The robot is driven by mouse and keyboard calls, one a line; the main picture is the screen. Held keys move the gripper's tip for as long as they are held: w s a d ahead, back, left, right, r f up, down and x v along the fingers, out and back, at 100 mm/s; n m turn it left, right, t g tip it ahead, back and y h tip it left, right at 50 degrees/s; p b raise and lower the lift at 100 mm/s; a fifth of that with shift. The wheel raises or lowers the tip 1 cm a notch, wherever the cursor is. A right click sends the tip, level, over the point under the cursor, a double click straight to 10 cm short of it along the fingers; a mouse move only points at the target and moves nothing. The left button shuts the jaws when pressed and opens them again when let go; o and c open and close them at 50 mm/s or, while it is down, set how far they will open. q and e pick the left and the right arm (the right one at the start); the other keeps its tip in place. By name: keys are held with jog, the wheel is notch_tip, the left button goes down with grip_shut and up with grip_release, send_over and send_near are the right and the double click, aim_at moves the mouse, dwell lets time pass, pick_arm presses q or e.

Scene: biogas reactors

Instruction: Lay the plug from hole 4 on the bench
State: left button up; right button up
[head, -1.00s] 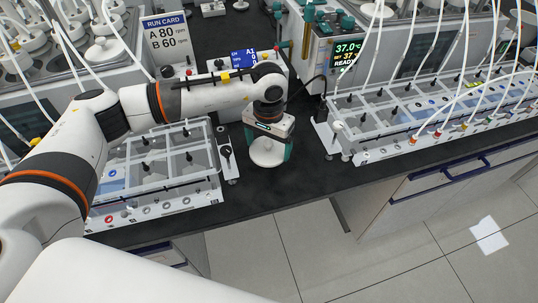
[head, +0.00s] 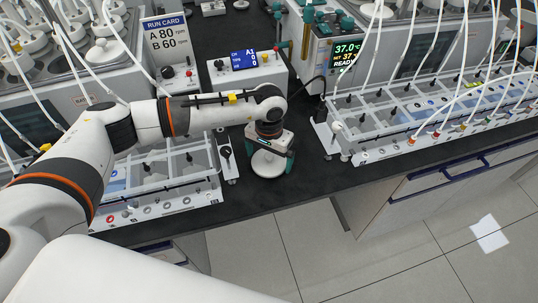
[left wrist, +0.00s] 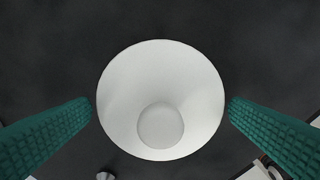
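The plug (head: 268,165) is a round white piece with a wide rim, low over or on the black bench top (head: 300,185) near its front edge; I cannot tell whether it touches the bench. My left gripper (head: 271,152) points down at it, with its teal fingers on either side of the rim. In the left wrist view the plug (left wrist: 160,75) fills the middle between the two ribbed green fingers of the left gripper (left wrist: 160,104), whose tips are right at its rim. The plug's underside is hidden. My right gripper is not in view.
A clear-lidded bath (head: 170,165) stands left of the plug, partly behind my arm. Another bath (head: 400,125) with tubes stands to the right. A control box with a blue display (head: 245,62) is behind. Bare bench lies around the plug; the front edge is close.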

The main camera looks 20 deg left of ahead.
aim_at(269, 155)
pick_arm(q)
jog(key=shift+r, duration=0.4)
notch_tip(269, 155, up, 12)
jog(key=b, duration=0.3)
jog(key=shift+f, duration=0.2)
jog(key=shift+s+f, duration=0.1)
